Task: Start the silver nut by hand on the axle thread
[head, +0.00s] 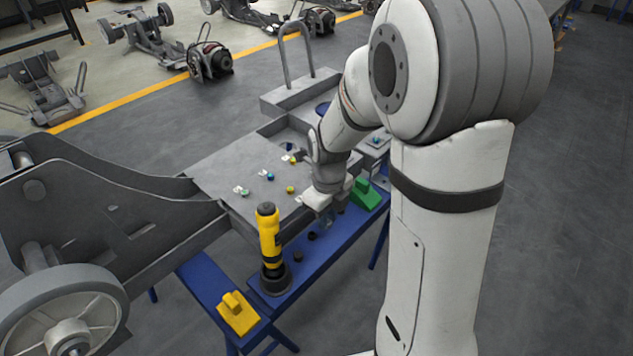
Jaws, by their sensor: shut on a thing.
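My gripper (326,214) is low over the blue bench (325,245), beside the edge of a grey plate. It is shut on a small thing. The thing is mostly hidden by the fingers and too small to name, so I cannot tell whether it is the silver nut. A large grey wheel (28,305) is on the chassis at lower left. Its pale hub with the axle end (72,343) is at the bottom of the picture, well apart from my gripper. The thread itself cannot be made out.
A yellow and black tool (270,238) stands upright on the bench. A yellow block (238,314) and a green block (366,194) are at the bench's ends. Small coloured parts lie on the grey plate (222,165). The dark grey chassis (120,215) fills the left side.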

